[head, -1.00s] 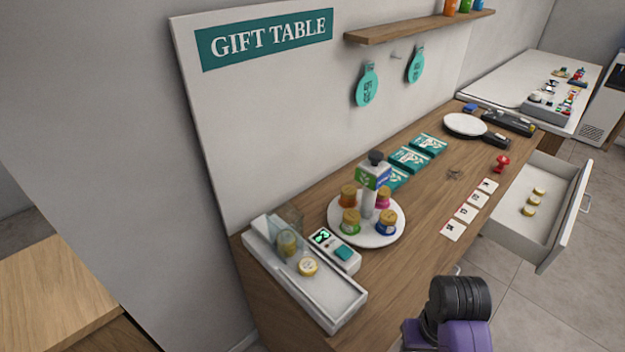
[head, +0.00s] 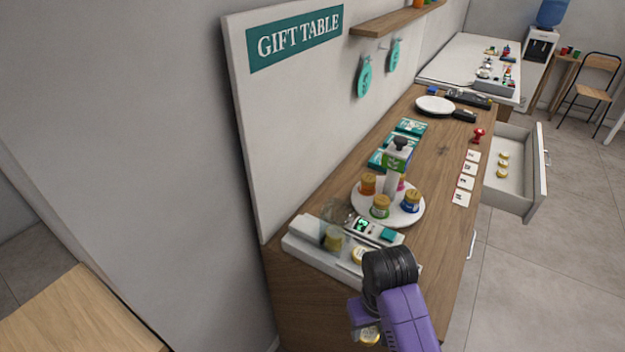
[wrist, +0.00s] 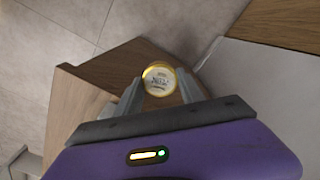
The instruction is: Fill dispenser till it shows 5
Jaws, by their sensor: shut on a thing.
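The dispenser (head: 305,258) is a white tray unit at the near end of the gift table. Its clear hopper (head: 337,214) has a gold-and-white round item (head: 333,240) in it. Another gold-rimmed item (head: 358,255) lies in its tray, partly behind my arm. The small green display (head: 362,225) is lit, but its digit is too small to read surely. My gripper (wrist: 156,88) is shut on a gold-rimmed round tin (wrist: 160,77) with a white printed face.
An open drawer (head: 513,195) juts out at right, holding three gold-topped tins (head: 502,166). A wooden surface (head: 80,315) is at lower left.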

